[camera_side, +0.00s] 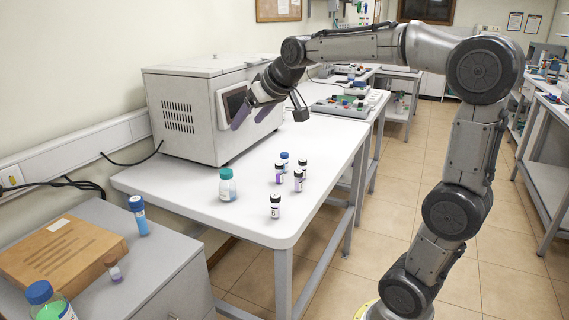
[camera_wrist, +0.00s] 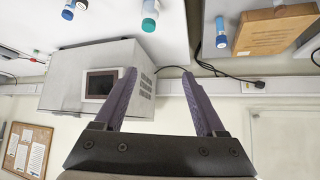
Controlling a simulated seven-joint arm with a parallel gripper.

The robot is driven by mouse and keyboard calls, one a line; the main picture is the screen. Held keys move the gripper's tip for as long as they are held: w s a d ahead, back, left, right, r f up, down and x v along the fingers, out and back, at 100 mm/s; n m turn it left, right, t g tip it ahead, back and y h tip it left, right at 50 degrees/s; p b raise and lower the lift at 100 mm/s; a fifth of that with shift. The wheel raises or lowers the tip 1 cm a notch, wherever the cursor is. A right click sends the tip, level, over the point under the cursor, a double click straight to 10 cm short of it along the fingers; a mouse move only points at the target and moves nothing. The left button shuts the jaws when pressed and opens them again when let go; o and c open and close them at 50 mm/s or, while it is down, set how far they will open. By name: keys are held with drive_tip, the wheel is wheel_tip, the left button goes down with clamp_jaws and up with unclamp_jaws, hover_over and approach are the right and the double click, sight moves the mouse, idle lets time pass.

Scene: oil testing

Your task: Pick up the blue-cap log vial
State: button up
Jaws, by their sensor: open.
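The small blue-cap vial (camera_side: 284,161) stands upright on the white table, at the back of a cluster of black-cap vials (camera_side: 279,174). Its blue cap (camera_wrist: 68,14) appears near the top left edge of the wrist view, where the picture is upside down. My gripper (camera_side: 253,114) is open and empty, raised in front of the grey instrument, well above and left of the vial. Its two spread fingers (camera_wrist: 158,74) show in the wrist view with nothing between them.
A teal-cap bottle (camera_side: 228,186) and a lone black-cap vial (camera_side: 275,206) stand near the cluster. The boxy grey instrument (camera_side: 195,110) fills the table's back. A larger blue-cap tube (camera_side: 138,215) and a brown box (camera_side: 62,250) sit on the grey cabinet. The table's right side is clear.

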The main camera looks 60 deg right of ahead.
drive_tip(key=w+d+f+m+g+h, duration=0.1)
drive_tip(key=w+d+f, duration=0.15)
drive_tip(key=d, duration=0.25)
drive_tip(key=w+d+f+m, duration=0.1)
drive_tip(key=w+d, duration=0.2)
drive_tip(key=d, duration=0.2)
drive_tip(key=m+g, duration=0.3)
approach(286, 157)
drive_tip(key=shift+h, duration=0.4)
drive_tip(key=x, duration=0.7)
drive_tip(key=shift+s+a+f, duration=0.1)
drive_tip(key=shift+a+f, duration=0.05)
drive_tip(key=shift+a, duration=0.25)
drive_tip(key=shift+x, duration=2.95)
drive_tip(key=shift+d, duration=0.1)
clamp_jaws()
